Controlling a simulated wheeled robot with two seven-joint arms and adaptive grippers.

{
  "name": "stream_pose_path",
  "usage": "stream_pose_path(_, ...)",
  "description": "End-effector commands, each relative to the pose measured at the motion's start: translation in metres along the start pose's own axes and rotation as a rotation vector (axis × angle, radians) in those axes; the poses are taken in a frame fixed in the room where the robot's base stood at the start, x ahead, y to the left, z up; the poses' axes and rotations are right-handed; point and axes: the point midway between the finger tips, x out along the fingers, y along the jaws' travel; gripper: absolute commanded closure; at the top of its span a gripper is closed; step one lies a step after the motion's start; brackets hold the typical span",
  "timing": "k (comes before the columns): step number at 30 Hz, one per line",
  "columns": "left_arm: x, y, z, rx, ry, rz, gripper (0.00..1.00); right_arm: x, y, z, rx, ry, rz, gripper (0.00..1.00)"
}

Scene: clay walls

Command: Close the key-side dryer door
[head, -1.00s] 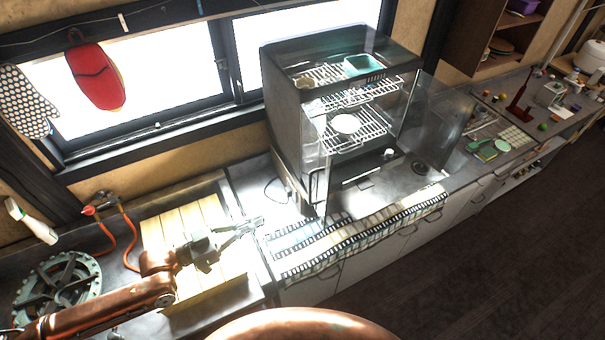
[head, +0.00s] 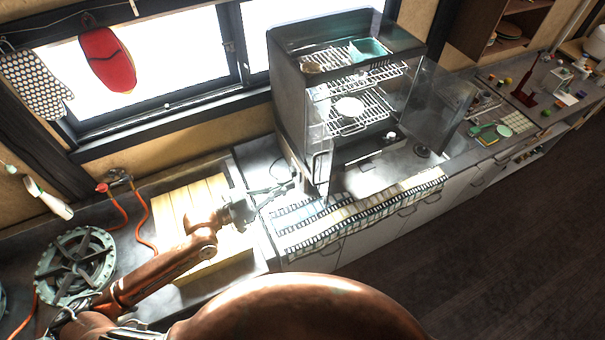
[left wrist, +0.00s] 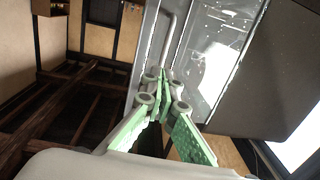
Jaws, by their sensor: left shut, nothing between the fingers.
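The dryer (head: 345,60) is a dark cabinet with wire racks on the counter. Its left glass door (head: 319,150) stands open towards me, seen nearly edge-on. Its right glass door (head: 440,105) also stands open, swung out to the right. No key is visible, so I cannot tell which door is the key-side one. My left gripper (head: 291,186) is shut and empty, just left of the left door. In the left wrist view its fingertips (left wrist: 163,76) are together in front of a glass panel (left wrist: 215,45) with a bar handle (left wrist: 169,35). Contact is unclear. My right gripper is out of view.
A striped cloth (head: 350,220) lies along the counter front below the dryer. A wooden board (head: 188,207) and a green round burner-like item (head: 76,264) lie left.

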Motion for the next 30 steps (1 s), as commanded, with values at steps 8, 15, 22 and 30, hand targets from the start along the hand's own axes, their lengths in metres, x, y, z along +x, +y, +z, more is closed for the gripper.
stream_pose_path(8, 0.039, 0.000, -0.004, -0.001, 0.002, 0.000, 1.00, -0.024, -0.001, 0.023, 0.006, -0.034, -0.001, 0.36)
stream_pose_path(15, 0.055, 0.000, -0.002, 0.001, 0.001, 0.000, 1.00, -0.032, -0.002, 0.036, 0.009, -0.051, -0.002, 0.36)
stream_pose_path(22, 0.056, 0.000, 0.000, 0.002, 0.000, 0.000, 1.00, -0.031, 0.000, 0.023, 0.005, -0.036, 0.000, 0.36)
stream_pose_path(30, 0.059, 0.001, -0.001, 0.002, 0.001, 0.003, 1.00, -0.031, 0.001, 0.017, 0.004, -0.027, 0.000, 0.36)
